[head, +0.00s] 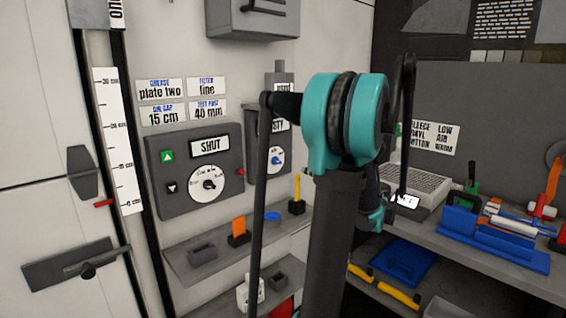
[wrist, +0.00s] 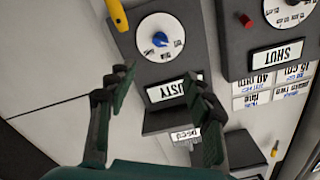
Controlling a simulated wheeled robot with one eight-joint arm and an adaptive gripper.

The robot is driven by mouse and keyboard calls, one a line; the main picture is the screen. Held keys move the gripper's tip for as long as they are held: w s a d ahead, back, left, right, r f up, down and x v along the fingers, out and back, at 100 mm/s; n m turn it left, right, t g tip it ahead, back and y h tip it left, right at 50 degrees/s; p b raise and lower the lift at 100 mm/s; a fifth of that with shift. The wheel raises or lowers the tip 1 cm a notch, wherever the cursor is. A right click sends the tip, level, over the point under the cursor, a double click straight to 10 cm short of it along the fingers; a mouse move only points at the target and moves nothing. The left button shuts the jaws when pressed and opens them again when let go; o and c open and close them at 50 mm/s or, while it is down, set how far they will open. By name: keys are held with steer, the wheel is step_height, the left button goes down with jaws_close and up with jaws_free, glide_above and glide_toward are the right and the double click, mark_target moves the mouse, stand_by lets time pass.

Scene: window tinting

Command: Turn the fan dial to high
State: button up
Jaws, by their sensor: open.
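A round white dial with a blue knob (wrist: 160,40) sits on a grey panel (wrist: 190,65) in the wrist view, which is upside down. The panel's sign ends in "STY". The same blue-knobbed dial shows in the head view (head: 277,158), partly behind my arm. Its small markings are too small to read, so I cannot tell its setting. My gripper (wrist: 163,82) is open and empty. Its fingers are spread on either side below the dial in the wrist view, apart from the knob. In the head view my arm hides the gripper.
A larger control box (head: 180,200) with a "SHUT" sign and another white dial (head: 207,183) stands to the left. A small shelf (head: 190,263) below holds an orange block (head: 238,230) and a yellow-handled tool (head: 297,190). A cluttered bench (head: 470,255) is at the right.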

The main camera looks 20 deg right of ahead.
mark_target(277, 162)
steer(key=x, duration=1.7)
steer(key=shift+w, duration=0.15)
steer(key=c, duration=1.2)
